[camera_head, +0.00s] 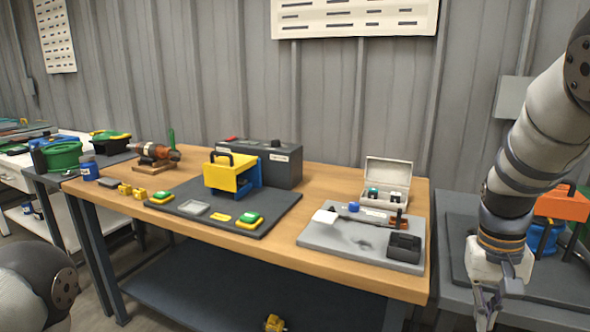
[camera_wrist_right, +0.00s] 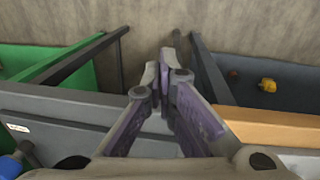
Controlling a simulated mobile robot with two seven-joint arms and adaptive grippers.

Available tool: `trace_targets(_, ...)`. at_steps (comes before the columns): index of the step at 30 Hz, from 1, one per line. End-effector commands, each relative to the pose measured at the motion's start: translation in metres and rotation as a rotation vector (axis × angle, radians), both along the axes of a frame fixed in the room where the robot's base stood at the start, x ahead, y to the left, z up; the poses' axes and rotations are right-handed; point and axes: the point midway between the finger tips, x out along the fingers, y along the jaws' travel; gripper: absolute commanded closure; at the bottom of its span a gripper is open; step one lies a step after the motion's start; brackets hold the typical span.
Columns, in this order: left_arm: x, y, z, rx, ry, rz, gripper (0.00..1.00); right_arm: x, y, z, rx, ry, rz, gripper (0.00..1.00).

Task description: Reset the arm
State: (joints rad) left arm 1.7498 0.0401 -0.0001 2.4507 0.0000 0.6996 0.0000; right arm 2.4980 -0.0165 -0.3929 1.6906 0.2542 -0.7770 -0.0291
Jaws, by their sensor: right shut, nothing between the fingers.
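My right arm comes in from the upper right in the head view. Its gripper (camera_head: 486,308) hangs fingers down in front of the grey table at the right, beyond the right end of the wooden workbench (camera_head: 350,276). In the right wrist view the fingers (camera_wrist_right: 165,75) are shut together, with nothing between them. Part of my left arm shows at the lower left of the head view, but its gripper is out of view.
A grey mat (camera_head: 330,238) with an open white case (camera_head: 388,172) lies near the workbench's right end. A dark mat (camera_head: 265,226) holds a yellow and blue stand (camera_head: 232,174). An orange-topped object (camera_head: 562,205) stands behind my right arm. A yellow part (camera_head: 274,323) lies on the lower shelf.

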Motion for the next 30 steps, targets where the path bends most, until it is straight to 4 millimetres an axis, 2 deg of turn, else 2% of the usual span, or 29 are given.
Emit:
trace_targets(1, 0.0, 0.0, -0.001, 0.0, 0.0, 0.0, 0.6, -0.017, 0.003, -0.038, -0.014, 0.038, 0.023, 1.0)
trace_targets(3, 0.001, 0.0, -0.001, 0.0, 0.0, 0.0, 0.6, -0.042, 0.009, -0.087, -0.037, 0.065, 0.069, 1.0)
trace_targets(5, 0.0, 0.0, -0.001, 0.0, 0.0, 0.0, 0.6, -0.071, 0.017, -0.127, -0.048, 0.085, 0.119, 1.0)
trace_targets(6, 0.0, 0.0, -0.001, 0.0, 0.001, 0.0, 0.6, -0.094, 0.024, -0.152, -0.05, 0.099, 0.155, 1.0)
trace_targets(8, 0.0, 0.0, -0.001, 0.0, 0.002, 0.0, 0.6, -0.132, 0.038, -0.185, -0.042, 0.112, 0.214, 1.0)
trace_targets(9, 0.0, 0.0, -0.001, 0.0, 0.002, 0.0, 0.6, -0.159, 0.049, -0.203, -0.029, 0.119, 0.253, 1.0)
trace_targets(11, 0.0, 0.0, -0.001, 0.0, 0.002, 0.0, 0.6, -0.199, 0.068, -0.222, 0.0, 0.121, 0.304, 1.0)
trace_targets(12, 0.0, 0.0, -0.001, 0.0, 0.002, 0.0, 0.6, -0.223, 0.08, -0.23, 0.024, 0.118, 0.33, 1.0)
trace_targets(15, 0.0, 0.0, -0.001, 0.0, 0.001, 0.0, 0.6, -0.269, 0.106, -0.237, 0.082, 0.107, 0.373, 1.0)
trace_targets(18, 0.0, 0.0, -0.001, 0.0, 0.0, 0.0, 0.6, -0.293, 0.122, -0.236, 0.12, 0.093, 0.39, 1.0)
trace_targets(21, 0.0, 0.0, -0.001, 0.0, 0.001, 0.0, 0.6, -0.299, 0.128, -0.235, 0.133, 0.083, 0.395, 1.0)
trace_targets(30, 0.0, 0.0, -0.001, 0.0, 0.001, 0.0, 0.6, -0.298, 0.127, -0.235, 0.13, 0.081, 0.395, 1.0)
